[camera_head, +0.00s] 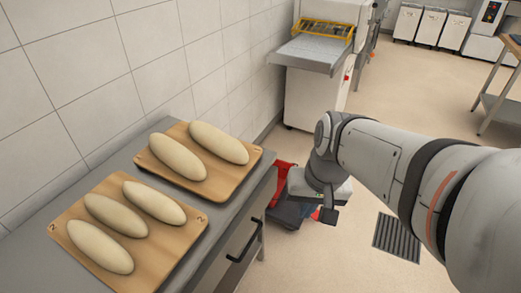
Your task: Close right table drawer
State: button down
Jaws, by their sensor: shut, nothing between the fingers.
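The grey table (172,272) stands along the tiled wall at the left. Below its top edge I see a drawer front (236,243) with a black bar handle (245,240) at the table's right end. I cannot tell from this angle whether the drawer stands out a little or is flush. My gripper (328,216) hangs at the end of my arm, low and right of the table, apart from the handle. It is small here; it looks shut and holds nothing that I can see.
Two wooden boards (244,177) (70,213) with several pale dough loaves lie on the table. A red and dark low item (287,207) is on the floor behind my gripper. A white machine (316,88) stands further back. The floor at the right has a drain grate (397,237).

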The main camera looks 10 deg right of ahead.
jog(key=w+a+f+m+g+y+b, duration=0.1)
jog(key=w+f+m+y+b, duration=0.2)
jog(key=f, duration=0.4)
jog(key=w+a+f+m+g+y+b, duration=0.1)
jog(key=f+m+y+b, duration=0.25)
jog(key=f+b, duration=0.25)
jog(key=m+t+y+b, duration=0.7)
jog(key=m+t+b, duration=0.4)
jog(key=m+b, duration=0.5)
send_near(269, 193)
jog(key=shift+m, duration=0.35)
jog(key=b+x, duration=0.1)
jog(key=x, duration=0.6)
jog(key=shift+s+f, duration=0.1)
jog(key=shift+d, duration=0.1)
